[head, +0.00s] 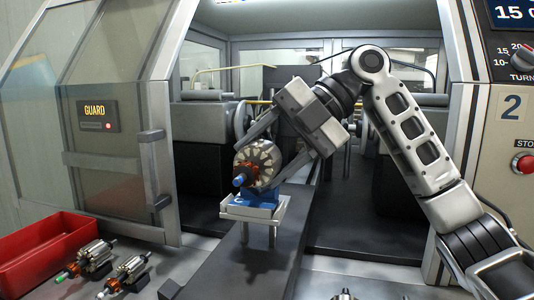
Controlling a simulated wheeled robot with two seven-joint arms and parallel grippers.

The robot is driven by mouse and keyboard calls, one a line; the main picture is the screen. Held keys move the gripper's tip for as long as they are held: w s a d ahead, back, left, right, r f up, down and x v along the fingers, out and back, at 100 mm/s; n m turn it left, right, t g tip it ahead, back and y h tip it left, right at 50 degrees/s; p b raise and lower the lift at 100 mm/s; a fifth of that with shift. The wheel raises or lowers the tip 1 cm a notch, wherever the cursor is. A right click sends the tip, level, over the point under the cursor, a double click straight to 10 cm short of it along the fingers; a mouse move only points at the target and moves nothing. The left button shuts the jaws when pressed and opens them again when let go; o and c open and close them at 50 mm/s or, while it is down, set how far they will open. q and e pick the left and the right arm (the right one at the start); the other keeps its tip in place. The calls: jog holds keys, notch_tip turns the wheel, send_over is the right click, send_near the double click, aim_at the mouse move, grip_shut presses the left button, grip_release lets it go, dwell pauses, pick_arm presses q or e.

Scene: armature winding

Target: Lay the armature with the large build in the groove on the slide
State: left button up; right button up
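A large armature (264,160) with a grey slotted core, copper-coloured winding and blue shaft tip is at the middle of the head view. My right gripper (268,156) reaches in from the upper right, its fingers on either side of the core, and looks shut on it. The armature is directly above the blue grooved block (262,196) on the slide's pale plate (265,214). I cannot tell whether it touches the groove, which it partly hides. My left gripper is not in view.
Two smaller armatures (91,257) (126,273) lie on dark stands at the lower left, beside a red bin (45,250). The open guard door (115,130) stands left and the control panel (505,140) right. A long dark rail (235,268) runs from the front into the machine.

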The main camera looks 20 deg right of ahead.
jog(key=shift+o, duration=1.2)
jog(key=shift+f, duration=0.65)
jog(key=shift+d, duration=0.1)
jog(key=shift+c, duration=0.2)
jog(key=shift+o, duration=0.5)
jog(key=v, duration=0.7)
jog(key=shift+d+r, duration=0.1)
jog(key=shift+r, duration=0.7)
